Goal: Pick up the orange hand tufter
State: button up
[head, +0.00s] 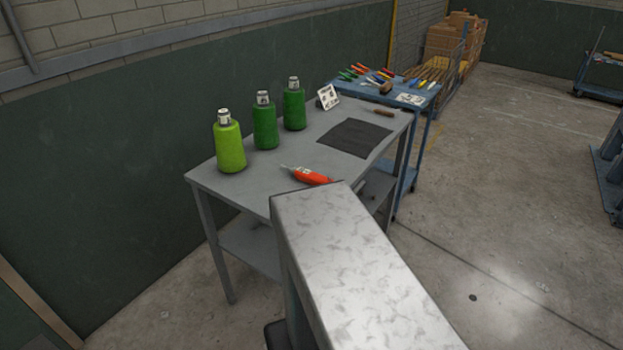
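The orange hand tufter (311,177) lies on the grey table (225,183) near its front edge. It has an orange-red body and a thin metal tip that points left. Its right end lies close behind a mottled grey metal form in the foreground, which also hides the near corner of the table. My gripper cannot be made out in the head view.
A dark mat (353,138), a small white card (328,96) and a brown-handled tool (383,113) are farther right. A blue cart (423,117) with tools stands beyond.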

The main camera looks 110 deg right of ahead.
aim_at(312, 178)
jog(key=u, duration=0.55)
jog(key=k, duration=0.15)
jog(key=z, duration=2.9)
jog(key=k, duration=0.6)
jog(key=u, duration=0.1)
jog(key=i, duration=0.45)
jog(key=z, duration=0.05)
